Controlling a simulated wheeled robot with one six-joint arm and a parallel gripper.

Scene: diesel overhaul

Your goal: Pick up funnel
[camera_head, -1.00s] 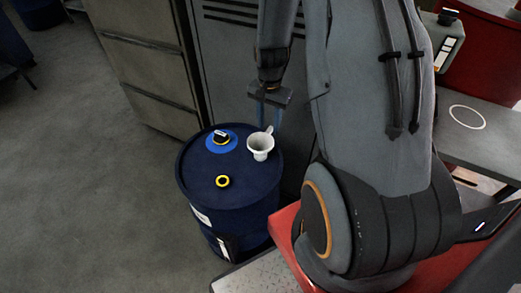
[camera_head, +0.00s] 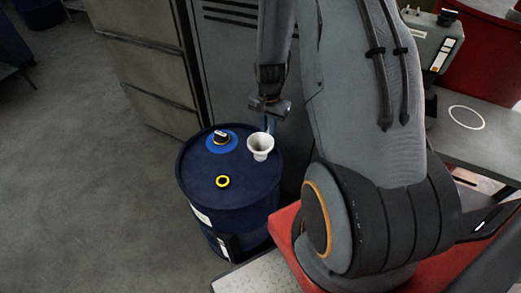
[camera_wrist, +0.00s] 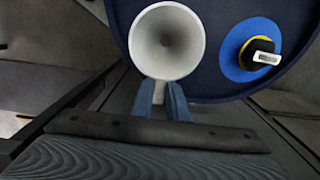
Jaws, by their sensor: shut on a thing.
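The white funnel (camera_head: 260,144) is over the right part of the blue drum's top, wide mouth up. My gripper (camera_head: 268,126) is at the funnel's far side in the head view. In the wrist view my gripper (camera_wrist: 162,98) has its two blue fingers shut on the funnel's pale handle. I cannot tell whether the funnel's lower end touches the drum.
Grey cabinets (camera_head: 150,65) stand behind the drum. Open floor (camera_head: 90,180) lies to the left. A grey table (camera_head: 475,140) is at the right.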

